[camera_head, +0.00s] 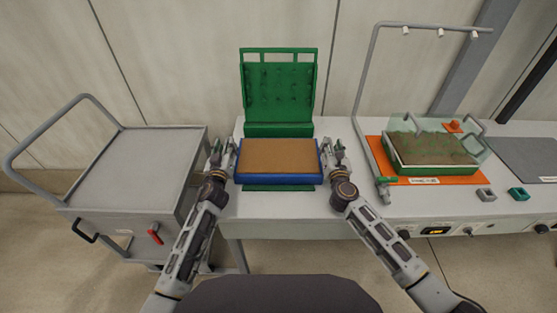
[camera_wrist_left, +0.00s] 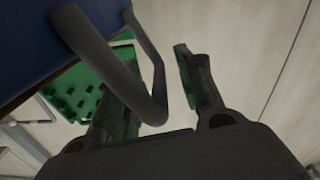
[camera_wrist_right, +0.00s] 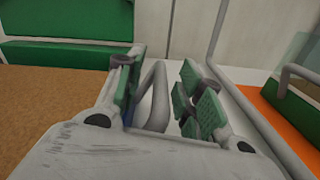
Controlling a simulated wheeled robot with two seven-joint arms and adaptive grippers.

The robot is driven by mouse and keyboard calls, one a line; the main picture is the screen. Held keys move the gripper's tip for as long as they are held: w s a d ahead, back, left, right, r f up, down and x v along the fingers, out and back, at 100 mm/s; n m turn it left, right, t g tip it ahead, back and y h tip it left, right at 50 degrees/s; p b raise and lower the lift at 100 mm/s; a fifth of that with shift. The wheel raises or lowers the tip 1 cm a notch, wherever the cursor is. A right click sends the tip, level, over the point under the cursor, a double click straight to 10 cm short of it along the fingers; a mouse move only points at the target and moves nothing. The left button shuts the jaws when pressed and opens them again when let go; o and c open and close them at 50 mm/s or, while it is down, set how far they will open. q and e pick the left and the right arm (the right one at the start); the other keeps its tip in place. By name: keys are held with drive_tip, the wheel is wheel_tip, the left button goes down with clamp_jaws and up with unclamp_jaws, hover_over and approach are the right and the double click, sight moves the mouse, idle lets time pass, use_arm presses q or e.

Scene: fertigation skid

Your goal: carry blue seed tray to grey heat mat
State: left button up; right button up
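The blue seed tray (camera_head: 278,179), filled with brown soil, sits level at the bench's left end, in front of a green upright rack. My left gripper (camera_head: 222,152) is at its left end, and my right gripper (camera_head: 335,150) is at its right end. In the left wrist view a grey tray handle (camera_wrist_left: 150,65) reaches between the spread fingers. In the right wrist view the other handle (camera_wrist_right: 154,95) stands between the open fingers with gaps showing. The grey heat mat (camera_head: 528,155) lies at the bench's far right, cut by the picture edge.
A green tray (camera_head: 440,170) of seedlings under a clear cover stands on an orange mat (camera_head: 374,155), between the blue tray and grey mat. A grey pipe frame (camera_head: 368,85) rises beside it. Small blocks (camera_head: 486,195) lie near the front edge. A cart (camera_head: 140,165) stands left.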

use_arm(q)
drive_tip(key=shift+w, duration=0.15)
use_arm(e)
drive_tip(key=shift+w, duration=0.15)
use_arm(q)
drive_tip(key=shift+c, duration=0.4)
use_arm(e)
drive_tip(key=shift+c, duration=0.4)
use_arm(q)
clamp_jaws()
use_arm(e)
clamp_jaws()
use_arm(q)
drive_tip(key=shift+r, duration=0.15)
